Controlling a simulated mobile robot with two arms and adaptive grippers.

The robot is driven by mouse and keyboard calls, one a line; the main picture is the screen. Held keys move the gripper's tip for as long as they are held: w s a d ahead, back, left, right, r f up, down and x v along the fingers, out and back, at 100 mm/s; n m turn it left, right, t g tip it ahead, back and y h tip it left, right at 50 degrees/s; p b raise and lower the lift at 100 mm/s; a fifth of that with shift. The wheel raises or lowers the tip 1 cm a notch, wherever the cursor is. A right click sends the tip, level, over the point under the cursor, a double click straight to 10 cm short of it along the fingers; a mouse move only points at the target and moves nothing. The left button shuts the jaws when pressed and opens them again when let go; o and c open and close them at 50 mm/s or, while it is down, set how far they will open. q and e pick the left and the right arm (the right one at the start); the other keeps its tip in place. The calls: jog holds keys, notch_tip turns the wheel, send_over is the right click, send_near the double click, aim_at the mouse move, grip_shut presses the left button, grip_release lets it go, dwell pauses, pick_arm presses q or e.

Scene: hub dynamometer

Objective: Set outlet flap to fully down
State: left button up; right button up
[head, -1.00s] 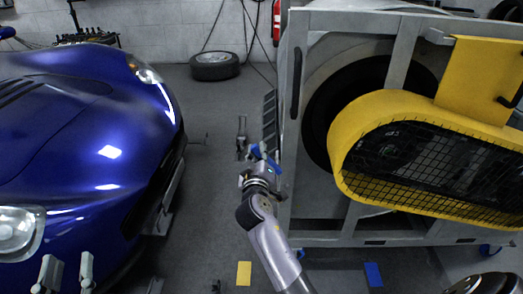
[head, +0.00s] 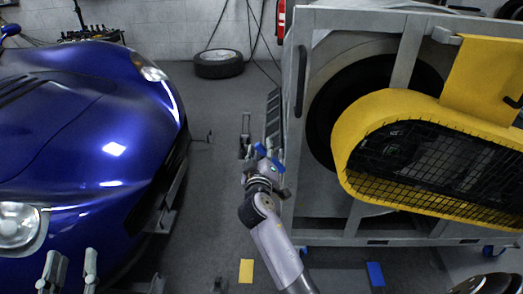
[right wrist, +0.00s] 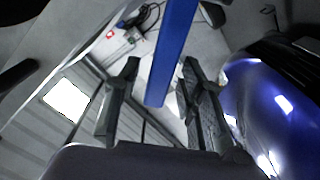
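The outlet flap is not plain to make out. A grey slatted panel (head: 272,118) is on the left side of the dynamometer frame, beyond my right gripper. My right gripper (head: 266,160) is beside that frame, with small blue parts close around it. In the right wrist view my right gripper (right wrist: 160,66) has its two dark fingers apart, one on each side of a long blue bar (right wrist: 172,45). A gap shows on both sides of the bar, and contact cannot be told. My left gripper (head: 71,262) shows two separate grey fingertips at the bottom left, with nothing between them.
The blue car (head: 85,140) stands on the left; it also shows in the right wrist view (right wrist: 262,105). The dynamometer's grey frame (head: 298,130) and yellow guard (head: 350,125) fill the right. A tyre (head: 218,64) lies by the back wall. Floor between is mostly clear.

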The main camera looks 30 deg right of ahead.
jog(key=v, duration=0.7)
jog(key=shift+s+a, duration=0.15)
jog(key=shift+s, duration=0.05)
jog(key=shift+a, duration=0.1)
